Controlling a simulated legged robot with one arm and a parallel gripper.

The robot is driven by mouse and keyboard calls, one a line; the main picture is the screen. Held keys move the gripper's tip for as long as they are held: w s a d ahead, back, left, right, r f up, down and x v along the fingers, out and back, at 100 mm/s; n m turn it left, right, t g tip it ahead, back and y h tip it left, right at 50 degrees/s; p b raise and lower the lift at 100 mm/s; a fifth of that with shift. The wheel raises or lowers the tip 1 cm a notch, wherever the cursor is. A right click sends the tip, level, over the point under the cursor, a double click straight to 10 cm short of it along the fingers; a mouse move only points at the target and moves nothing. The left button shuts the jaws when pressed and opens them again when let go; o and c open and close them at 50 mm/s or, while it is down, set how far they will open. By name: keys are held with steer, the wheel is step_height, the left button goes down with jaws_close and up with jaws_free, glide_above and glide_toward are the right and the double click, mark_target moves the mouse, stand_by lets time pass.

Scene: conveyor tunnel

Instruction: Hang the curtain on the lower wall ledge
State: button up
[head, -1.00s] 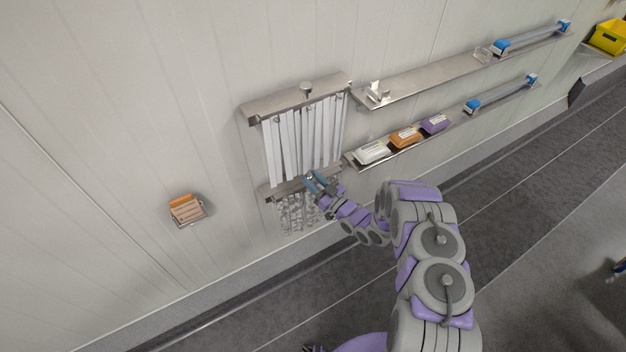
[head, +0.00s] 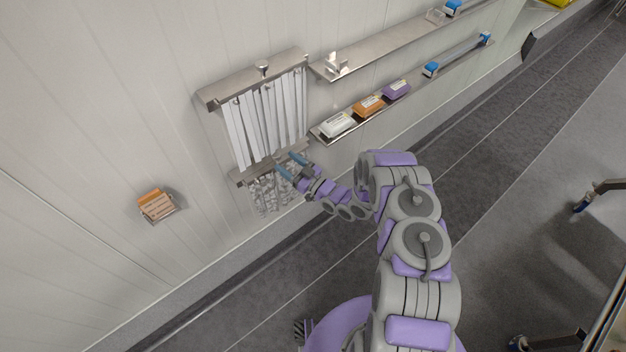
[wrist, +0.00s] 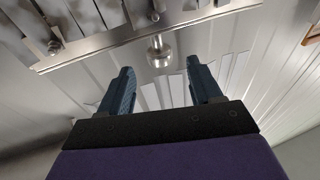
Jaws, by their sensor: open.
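A white strip curtain (head: 262,122) hangs on the wall under an upper metal ledge (head: 225,92) that has a round knob on top. A lower metal bar or ledge (head: 247,174) crosses its foot, with crumpled grey strips (head: 272,194) hanging below. My gripper (head: 284,163) is open at the right part of this lower bar. In the wrist view its blue fingers (wrist: 160,68) are spread, empty, with a metal knob (wrist: 158,52) between and beyond their tips. The knob is on a metal bar (wrist: 130,38) with bolts or hooks. Contact cannot be told.
Right of the curtain, an upper shelf (head: 400,42) and a lower shelf (head: 415,88) stick out. White (head: 338,125), orange (head: 368,106) and purple (head: 397,90) packs are on the lower one. A small wall box (head: 156,205) is at left. The floor (head: 480,185) is clear near the wall.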

steer(key=p+v, duration=0.1)
steer(key=v, duration=1.3)
steer(key=shift+s+d, duration=0.15)
steer(key=shift+d, duration=0.1)
stand_by(0.5)
